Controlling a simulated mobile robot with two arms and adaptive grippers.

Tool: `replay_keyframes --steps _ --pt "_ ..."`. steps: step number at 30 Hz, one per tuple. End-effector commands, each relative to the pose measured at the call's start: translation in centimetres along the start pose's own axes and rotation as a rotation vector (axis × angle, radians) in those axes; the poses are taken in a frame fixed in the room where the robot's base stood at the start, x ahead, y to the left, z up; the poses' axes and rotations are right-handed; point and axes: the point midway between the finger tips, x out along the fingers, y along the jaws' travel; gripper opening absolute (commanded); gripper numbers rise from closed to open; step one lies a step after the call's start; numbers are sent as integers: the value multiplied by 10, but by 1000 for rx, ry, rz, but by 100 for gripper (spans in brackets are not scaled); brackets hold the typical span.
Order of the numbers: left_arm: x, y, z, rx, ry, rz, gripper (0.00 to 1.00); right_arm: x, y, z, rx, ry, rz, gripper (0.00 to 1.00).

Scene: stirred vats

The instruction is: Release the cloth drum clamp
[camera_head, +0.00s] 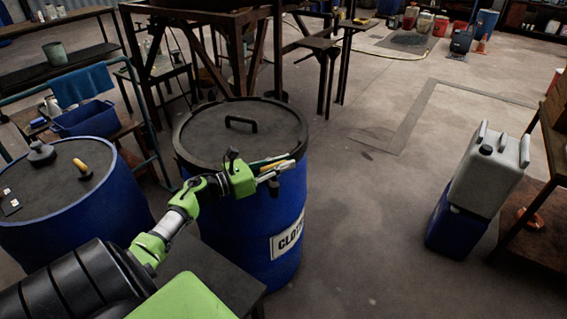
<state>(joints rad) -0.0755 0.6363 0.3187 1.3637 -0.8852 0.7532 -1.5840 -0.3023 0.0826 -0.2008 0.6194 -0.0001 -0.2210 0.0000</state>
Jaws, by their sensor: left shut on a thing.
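The cloth drum (225,215) is a blue drum with a dark lid (205,140) that has a handle on top. A white label with black letters starting "CLO" is on its side. My left gripper (279,171) is at the drum's front right rim, just under the lid edge. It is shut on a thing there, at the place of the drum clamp. The clamp itself is mostly hidden by the gripper, so its position cannot be told. My right gripper is not in view.
Another blue drum (60,235) with small items on its lid stands at the left. A grey jerrycan (488,172) sits on a blue container (455,228) at the right. A dark steel frame stands behind the drum. The floor between drum and jerrycan is clear.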

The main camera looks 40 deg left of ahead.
Motion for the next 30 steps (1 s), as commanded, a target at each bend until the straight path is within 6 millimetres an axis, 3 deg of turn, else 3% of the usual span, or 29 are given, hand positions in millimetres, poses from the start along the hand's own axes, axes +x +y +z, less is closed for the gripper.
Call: replay_keyframes --steps 18,30 --pt "-3 12 2 -5 -33 486 0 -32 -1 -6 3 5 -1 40" --pt "-9 21 1 -7 -59 866 0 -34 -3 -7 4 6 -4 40"
